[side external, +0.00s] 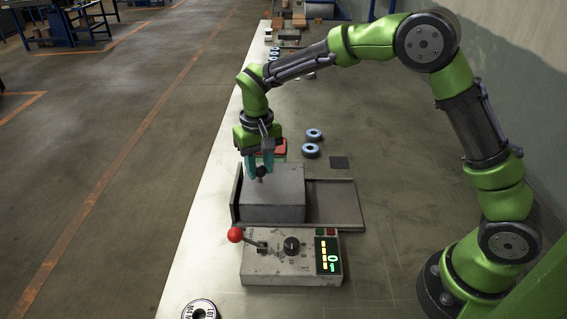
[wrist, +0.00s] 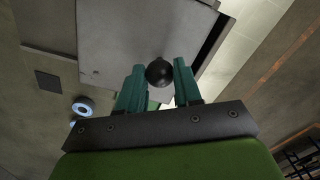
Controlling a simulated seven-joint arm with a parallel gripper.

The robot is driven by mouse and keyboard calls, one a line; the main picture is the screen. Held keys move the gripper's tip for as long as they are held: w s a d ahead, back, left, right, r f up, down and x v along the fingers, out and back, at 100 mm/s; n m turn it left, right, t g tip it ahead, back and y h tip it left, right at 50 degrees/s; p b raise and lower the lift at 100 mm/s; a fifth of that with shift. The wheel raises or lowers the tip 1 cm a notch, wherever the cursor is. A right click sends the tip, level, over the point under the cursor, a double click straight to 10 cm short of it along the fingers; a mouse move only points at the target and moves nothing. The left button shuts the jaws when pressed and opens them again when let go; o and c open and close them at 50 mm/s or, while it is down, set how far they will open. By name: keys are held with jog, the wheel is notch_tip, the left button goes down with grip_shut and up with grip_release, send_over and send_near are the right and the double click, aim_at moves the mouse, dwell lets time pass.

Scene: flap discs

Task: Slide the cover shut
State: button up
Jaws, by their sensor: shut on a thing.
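The cover (side external: 272,193) is a grey box-like block on a flat base with rails (side external: 337,203); it sits toward the left end of that base. A black round knob (side external: 261,171) stands on the cover. My gripper (side external: 261,163), with teal fingers, points down over the cover and is shut on the knob. In the wrist view the knob (wrist: 159,73) shows between the two fingertips (wrist: 159,80), and the cover (wrist: 130,40) fills the upper middle. A dark gap runs along the cover's right edge in the wrist view.
A control box (side external: 291,257) with a red-balled lever (side external: 235,235), a dial and a lit display stands in front of the base. A labelled disc (side external: 201,310) is at the front edge. The bench right of the base is clear.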

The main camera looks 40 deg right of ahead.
jog(key=shift+w+a, duration=0.25)
jog(key=shift+w, duration=0.05)
jog(key=o, duration=0.8)
jog(key=shift+r, duration=0.1)
jog(key=shift+r, duration=3.95)
